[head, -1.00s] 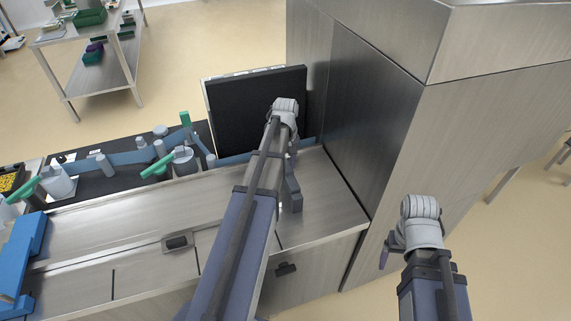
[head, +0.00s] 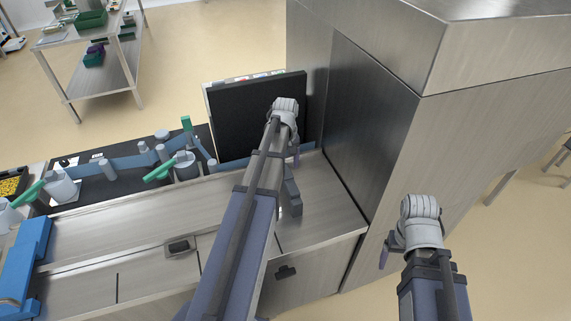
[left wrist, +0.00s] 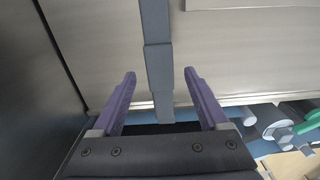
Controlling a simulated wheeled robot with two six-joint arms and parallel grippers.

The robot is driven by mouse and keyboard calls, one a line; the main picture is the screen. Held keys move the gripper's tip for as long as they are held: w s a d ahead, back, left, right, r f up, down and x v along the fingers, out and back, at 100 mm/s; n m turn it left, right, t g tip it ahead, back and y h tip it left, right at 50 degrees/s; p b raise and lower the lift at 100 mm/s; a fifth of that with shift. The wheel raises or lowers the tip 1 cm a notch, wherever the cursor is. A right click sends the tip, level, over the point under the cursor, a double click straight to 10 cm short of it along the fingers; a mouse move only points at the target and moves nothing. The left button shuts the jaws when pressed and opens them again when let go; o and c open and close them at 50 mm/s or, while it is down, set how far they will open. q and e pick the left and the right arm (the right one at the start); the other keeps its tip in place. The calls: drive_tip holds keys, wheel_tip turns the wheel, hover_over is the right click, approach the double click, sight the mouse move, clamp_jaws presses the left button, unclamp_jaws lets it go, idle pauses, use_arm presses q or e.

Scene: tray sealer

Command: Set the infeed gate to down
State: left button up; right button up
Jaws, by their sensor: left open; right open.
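A dark grey bar with a blocky end (head: 292,200), which looks like the infeed gate's lever, stands over the steel deck beside my left forearm. Its upper part is hidden by my arm in the head view. In the left wrist view the grey bar (left wrist: 157,62) runs from the top edge down between the fingers. My right gripper (head: 388,252) is open and empty, beside the steel housing.
A tall steel housing (head: 375,125) stands right of the deck (head: 130,220). A black upright panel (head: 255,120) stands behind my left gripper. Green-handled clamps (head: 172,168) and a blue rail (head: 130,161) lie to the left, with a blue block (head: 25,262) at far left.

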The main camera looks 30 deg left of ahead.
use_arm(q)
wheel_tip(320, 180, up, 5)
drive_tip(key=p, duration=0.4)
drive_tip(key=shift+s+d, duration=0.1)
drive_tip(key=shift+d, duration=0.3)
drive_tip(key=s+d+m, duration=0.4)
drive_tip(key=s+d, duration=0.1)
drive_tip(key=d, duration=0.5)
drive_tip(key=s+d+m, duration=0.5)
drive_tip(key=d, duration=0.5)
drive_tip(key=s+d+m+y, duration=0.1)
drive_tip(key=s+d+m, duration=0.3)
drive_tip(key=d, duration=0.6)
drive_tip(key=shift+s+m, duration=0.4)
drive_tip(key=shift+s, duration=0.7)
